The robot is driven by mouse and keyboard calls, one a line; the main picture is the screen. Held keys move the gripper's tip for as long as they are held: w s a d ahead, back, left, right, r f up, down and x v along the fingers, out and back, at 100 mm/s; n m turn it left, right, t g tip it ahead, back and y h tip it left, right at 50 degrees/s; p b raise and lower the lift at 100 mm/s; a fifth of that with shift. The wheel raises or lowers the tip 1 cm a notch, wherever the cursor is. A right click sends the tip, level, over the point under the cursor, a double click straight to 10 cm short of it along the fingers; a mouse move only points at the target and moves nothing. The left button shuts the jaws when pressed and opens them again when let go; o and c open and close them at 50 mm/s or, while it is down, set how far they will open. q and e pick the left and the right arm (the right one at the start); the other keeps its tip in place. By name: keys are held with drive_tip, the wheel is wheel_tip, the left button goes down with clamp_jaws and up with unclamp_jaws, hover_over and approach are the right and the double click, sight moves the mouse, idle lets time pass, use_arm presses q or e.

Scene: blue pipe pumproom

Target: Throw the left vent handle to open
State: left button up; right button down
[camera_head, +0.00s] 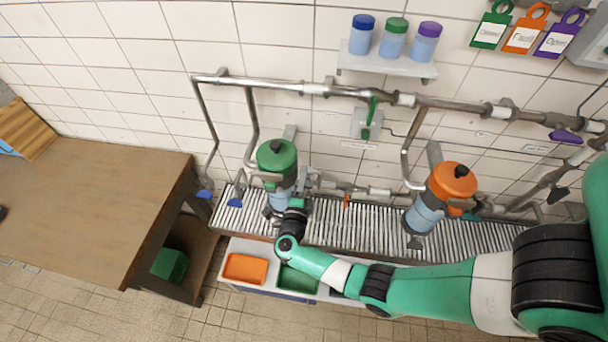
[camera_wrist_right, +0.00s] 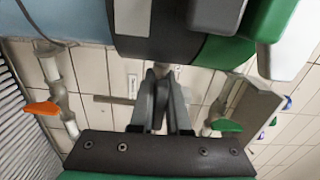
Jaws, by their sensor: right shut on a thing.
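The left tank has a green lid (camera_head: 277,156) and a light blue body, and stands over the grated drain. My right gripper (camera_wrist_right: 160,98) is right against this tank. In the wrist view its two fingers close in on a thin dark grey piece under the tank's dark band, which looks like the left vent handle (camera_wrist_right: 160,88). Most of that piece is hidden between the fingers. In the head view my right wrist (camera_head: 291,222) covers the front of the tank, so the handle cannot be made out there. My left gripper is not in view.
A second tank with an orange lid (camera_head: 452,181) stands to the right. Bins, one with an orange tray (camera_head: 245,268), lie below the grate (camera_head: 340,226). A wooden table (camera_head: 90,205) is at left.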

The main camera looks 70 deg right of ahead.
drive_tip(key=c, duration=0.9)
unclamp_jaws()
drive_tip(key=v, duration=1.1)
drive_tip(key=shift+a+b, duration=0.3)
drive_tip(key=shift+b, duration=0.05)
drive_tip(key=shift+s, duration=0.1)
